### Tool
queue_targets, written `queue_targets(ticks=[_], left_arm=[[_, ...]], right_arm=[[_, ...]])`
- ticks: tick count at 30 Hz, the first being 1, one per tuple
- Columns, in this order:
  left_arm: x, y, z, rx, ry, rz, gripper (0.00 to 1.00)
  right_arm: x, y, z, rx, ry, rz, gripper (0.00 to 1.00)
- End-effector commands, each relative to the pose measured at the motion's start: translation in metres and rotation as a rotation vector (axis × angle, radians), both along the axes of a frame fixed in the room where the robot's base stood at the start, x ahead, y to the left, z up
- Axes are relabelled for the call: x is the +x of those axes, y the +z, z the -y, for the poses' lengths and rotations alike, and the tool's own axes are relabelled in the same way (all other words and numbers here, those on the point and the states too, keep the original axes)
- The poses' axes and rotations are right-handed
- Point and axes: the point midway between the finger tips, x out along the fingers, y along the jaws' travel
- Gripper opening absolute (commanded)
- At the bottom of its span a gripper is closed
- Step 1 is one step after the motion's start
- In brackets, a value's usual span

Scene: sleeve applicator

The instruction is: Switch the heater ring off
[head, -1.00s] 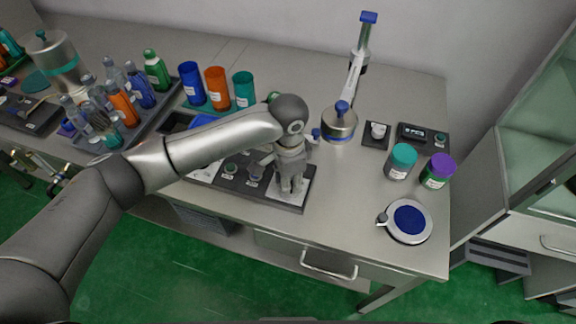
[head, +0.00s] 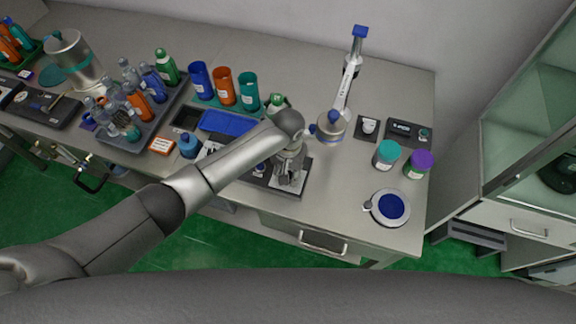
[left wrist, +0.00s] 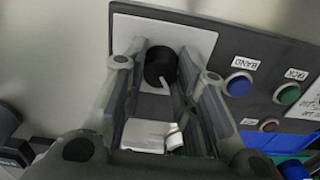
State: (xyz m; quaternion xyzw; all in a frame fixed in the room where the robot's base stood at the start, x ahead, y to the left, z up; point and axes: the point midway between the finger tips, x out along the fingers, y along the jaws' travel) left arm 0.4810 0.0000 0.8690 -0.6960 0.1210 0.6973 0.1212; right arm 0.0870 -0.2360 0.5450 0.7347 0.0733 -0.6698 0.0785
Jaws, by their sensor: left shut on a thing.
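A dark control panel (head: 306,180) lies at the front of the bench, and its white plate (left wrist: 205,42) carries a black round knob (left wrist: 160,66) with a light pointer line. My left gripper (head: 288,180) points down over the panel's right end. In the left wrist view its two fingers (left wrist: 160,76) are on either side of the knob, shut on it. A blue button (left wrist: 239,84) labelled BAND and a green button (left wrist: 287,94) are beside the plate. No part is marked as the heater ring. My right gripper is not in view.
A metal head (head: 331,128) on a blue-topped stand (head: 350,75) is behind the panel. Teal (head: 387,154) and purple-lidded (head: 419,164) jars and a round blue-topped plate (head: 390,208) stand right. Bottles and cups crowd the left. The bench's front right is mostly clear.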

Motion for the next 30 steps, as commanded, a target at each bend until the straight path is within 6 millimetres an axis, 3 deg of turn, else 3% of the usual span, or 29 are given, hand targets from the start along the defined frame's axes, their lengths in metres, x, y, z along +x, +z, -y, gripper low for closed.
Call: queue_targets(ticks=[9,26,27,30], left_arm=[[0.002,0.003,0.001,-0.004,0.13,0.004,0.03],[0.003,0.002,0.001,-0.004,0.158,0.008,0.03],[0.003,0.002,0.001,-0.004,0.158,0.008,0.29],[0.003,0.002,0.001,-0.003,0.158,0.007,0.42]], right_arm=[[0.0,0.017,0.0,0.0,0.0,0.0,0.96],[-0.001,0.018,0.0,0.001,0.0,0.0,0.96],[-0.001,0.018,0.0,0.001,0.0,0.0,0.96],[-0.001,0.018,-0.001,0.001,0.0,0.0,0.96]])
